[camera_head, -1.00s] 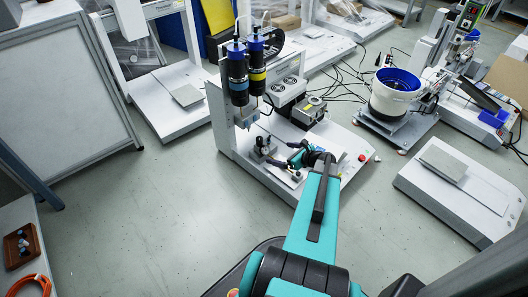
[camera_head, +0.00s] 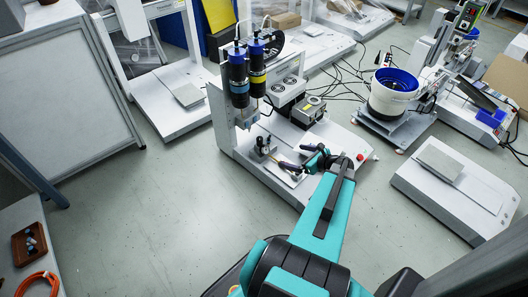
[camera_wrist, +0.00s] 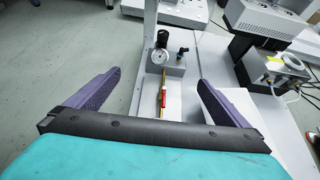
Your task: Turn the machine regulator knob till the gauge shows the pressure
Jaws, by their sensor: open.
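In the wrist view the round white-faced gauge (camera_wrist: 159,56) sits on a small grey block, with the black regulator knob (camera_wrist: 162,38) standing upright just above it. The needle reading is too small to tell. In the head view the regulator block and gauge (camera_head: 262,150) sit on the front of the white machine base, under two blue-and-black screwdriver units (camera_head: 239,78). My gripper (camera_wrist: 158,76) is open and empty, its two purple fingers wide apart. In the head view my gripper (camera_head: 298,157) is to the right of the regulator, apart from it.
A dark blue fitting (camera_wrist: 183,52) stands right of the gauge. A yellow and red stick-like item (camera_wrist: 163,92) lies between my fingers' lines on the base. A grey box (camera_head: 308,110) and the machine's upright column stand behind. Open floor lies left.

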